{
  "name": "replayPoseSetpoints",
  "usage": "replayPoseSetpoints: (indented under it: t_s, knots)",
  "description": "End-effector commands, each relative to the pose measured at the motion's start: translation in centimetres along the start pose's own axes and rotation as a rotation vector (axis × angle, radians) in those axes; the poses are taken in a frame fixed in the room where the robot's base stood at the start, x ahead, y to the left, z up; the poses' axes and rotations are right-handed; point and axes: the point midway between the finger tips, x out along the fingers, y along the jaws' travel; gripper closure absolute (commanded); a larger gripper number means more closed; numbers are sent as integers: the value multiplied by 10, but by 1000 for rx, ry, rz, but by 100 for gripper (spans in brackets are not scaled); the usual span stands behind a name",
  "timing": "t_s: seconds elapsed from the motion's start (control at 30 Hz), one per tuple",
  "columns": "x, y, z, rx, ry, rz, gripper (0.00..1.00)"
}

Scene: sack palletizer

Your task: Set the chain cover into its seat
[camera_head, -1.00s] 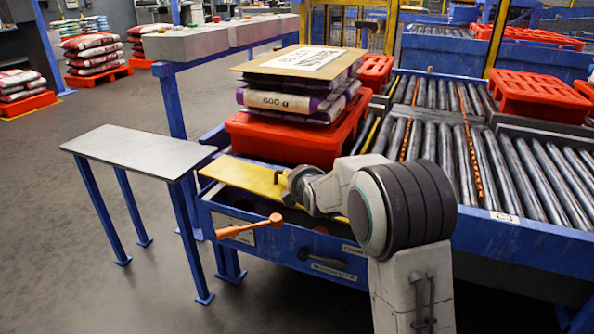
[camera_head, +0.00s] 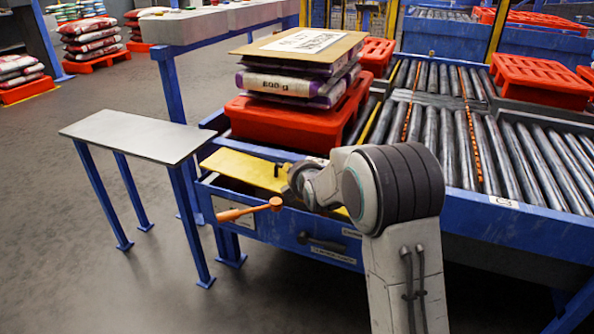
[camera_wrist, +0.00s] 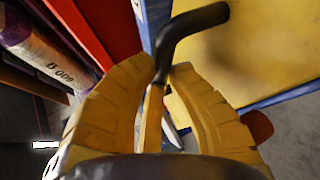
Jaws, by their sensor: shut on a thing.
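The chain cover is a flat yellow plate (camera_head: 238,168) with a dark bent handle (camera_head: 278,168). In the head view it lies over the open-topped blue housing (camera_head: 210,190) at the conveyor's front left. A dark gap shows below its front edge. My gripper (camera_wrist: 161,72) is shut on the handle in the wrist view, where the bent end rises past the fingertips in front of a yellow surface (camera_wrist: 265,45). My wrist hides part of the plate's right side. I cannot tell whether the plate touches the housing, and the seat itself is not clearly visible.
An orange lever (camera_head: 250,209) sticks out at the housing front. A red pallet (camera_head: 275,122) with stacked sacks (camera_head: 285,83) stands just behind. A grey side table (camera_head: 130,135) is at left, and a roller conveyor (camera_head: 440,140) at right.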

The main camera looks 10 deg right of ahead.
Motion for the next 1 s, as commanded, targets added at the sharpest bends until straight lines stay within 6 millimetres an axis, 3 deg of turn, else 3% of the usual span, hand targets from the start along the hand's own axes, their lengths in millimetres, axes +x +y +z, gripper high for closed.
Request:
replayPoseSetpoints:
  t_s: [1.0]
  knots:
    - [1, -5, 2, 0, -3, 5, 100]
